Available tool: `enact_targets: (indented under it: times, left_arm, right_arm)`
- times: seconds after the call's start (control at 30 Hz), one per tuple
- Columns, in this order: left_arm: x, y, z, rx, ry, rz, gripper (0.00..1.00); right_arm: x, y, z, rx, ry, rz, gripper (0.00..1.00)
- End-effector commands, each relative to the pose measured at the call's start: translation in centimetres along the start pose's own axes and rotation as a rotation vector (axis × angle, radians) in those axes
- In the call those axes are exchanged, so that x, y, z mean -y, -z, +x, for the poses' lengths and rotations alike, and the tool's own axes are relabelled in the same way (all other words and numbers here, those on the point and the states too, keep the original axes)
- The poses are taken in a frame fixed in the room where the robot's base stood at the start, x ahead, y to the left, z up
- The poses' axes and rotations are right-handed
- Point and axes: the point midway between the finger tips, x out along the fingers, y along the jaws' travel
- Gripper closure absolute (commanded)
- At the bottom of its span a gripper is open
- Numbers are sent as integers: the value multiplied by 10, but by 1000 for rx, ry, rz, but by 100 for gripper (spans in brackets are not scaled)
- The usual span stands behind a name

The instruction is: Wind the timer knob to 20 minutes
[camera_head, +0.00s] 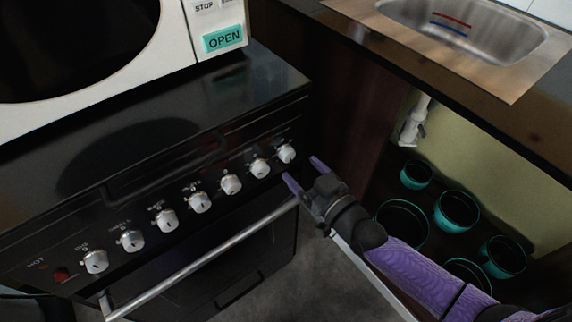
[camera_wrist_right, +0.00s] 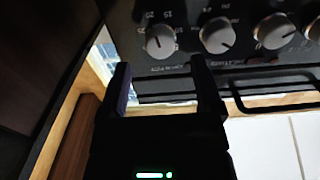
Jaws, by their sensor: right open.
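A black cooker (camera_head: 215,185) has a row of several white and silver knobs on its front panel. The knob at the right end (camera_head: 286,153) is nearest my right gripper (camera_head: 304,173). The gripper's purple fingers are apart, with nothing between them, just short of this knob and not touching it. In the right wrist view, a knob with numbers around it, 15, 20 and 25 among them (camera_wrist_right: 160,41), lies ahead of the gap between the open fingers (camera_wrist_right: 162,72). Its pointer setting is not clear. My left gripper is out of view.
A silver oven handle (camera_head: 205,258) runs below the knobs. A white microwave (camera_head: 100,95) stands on the cooker. A wooden counter with a sink (camera_head: 462,30) is at right, above several teal-rimmed dark pots (camera_head: 457,210).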

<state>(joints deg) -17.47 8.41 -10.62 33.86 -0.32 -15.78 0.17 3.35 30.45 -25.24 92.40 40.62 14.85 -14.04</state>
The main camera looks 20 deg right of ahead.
Motion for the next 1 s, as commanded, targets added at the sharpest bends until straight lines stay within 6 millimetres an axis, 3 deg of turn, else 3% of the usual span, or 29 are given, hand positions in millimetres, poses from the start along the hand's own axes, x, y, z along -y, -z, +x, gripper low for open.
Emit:
enact_targets:
  times: [0.2, 0.53, 0.93, 1.0]
  left_arm:
    - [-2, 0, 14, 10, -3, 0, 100]
    - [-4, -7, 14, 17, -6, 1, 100]
    - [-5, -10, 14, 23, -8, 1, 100]
    - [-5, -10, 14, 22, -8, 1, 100]
  right_arm:
    - [0, -3, 34, 1, 0, 0, 17]
    - [0, 0, 40, 1, 0, -2, 17]
    - [0, 0, 40, 1, 0, -2, 100]
    - [0, 0, 40, 1, 0, -2, 100]
